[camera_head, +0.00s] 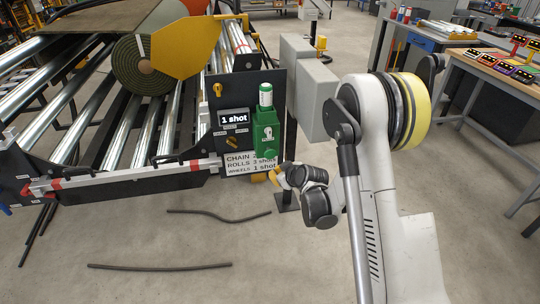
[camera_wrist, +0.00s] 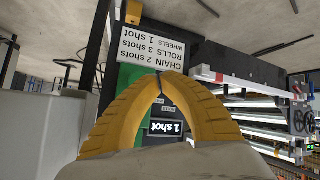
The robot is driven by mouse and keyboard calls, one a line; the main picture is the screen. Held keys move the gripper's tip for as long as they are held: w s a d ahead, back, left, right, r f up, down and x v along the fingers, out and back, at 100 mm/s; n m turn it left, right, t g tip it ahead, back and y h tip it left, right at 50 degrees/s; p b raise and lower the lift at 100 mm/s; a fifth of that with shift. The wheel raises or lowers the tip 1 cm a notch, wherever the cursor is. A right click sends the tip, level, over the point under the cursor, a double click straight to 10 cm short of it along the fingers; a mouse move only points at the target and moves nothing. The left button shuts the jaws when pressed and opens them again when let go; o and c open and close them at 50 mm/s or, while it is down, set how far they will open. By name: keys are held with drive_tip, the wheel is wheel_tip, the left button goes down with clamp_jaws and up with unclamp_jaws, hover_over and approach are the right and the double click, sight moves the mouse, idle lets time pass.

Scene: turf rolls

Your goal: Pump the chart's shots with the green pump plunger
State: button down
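The green pump (camera_head: 265,135) is mounted on a dark panel, with a white-and-green cylinder (camera_head: 265,95) upright on top. I cannot tell for sure which part is the plunger. A display (camera_head: 235,118) beside it reads "1 shot"; it appears upside down in the wrist view (camera_wrist: 166,128). The chart (camera_head: 250,163) below reads chain 2 shots, rolls 3 shots, wheels 1 shot, clear in the wrist view (camera_wrist: 165,35). My gripper (camera_head: 277,175) is below and right of the pump. Its yellow fingers (camera_wrist: 158,73) meet at the tips, empty, hiding part of the pump's green body (camera_wrist: 126,125).
The roller conveyor (camera_head: 120,130) with a turf roll (camera_head: 142,65) stands at left. Grey boxes (camera_head: 310,95) are right of the panel. Dark hoses or rods (camera_head: 160,267) lie on the floor. A bench (camera_head: 500,72) with coloured devices stands at right. The front floor is mostly clear.

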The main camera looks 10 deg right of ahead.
sight(269, 157)
drive_tip(key=f, duration=0.3)
drive_tip(key=shift+w+d+f, duration=0.15)
drive_tip(key=shift+w+f, duration=0.15)
drive_tip(key=shift+f, duration=0.1)
drive_tip(key=w, duration=0.9)
drive_tip(key=shift+w, duration=0.1)
idle(1.4)
drive_tip(key=shift+w, duration=0.25)
drive_tip(key=shift+w+r, duration=0.1)
drive_tip(key=shift+w, duration=1.25)
idle(1.2)
idle(0.3)
drive_tip(key=shift+s, duration=1.8)
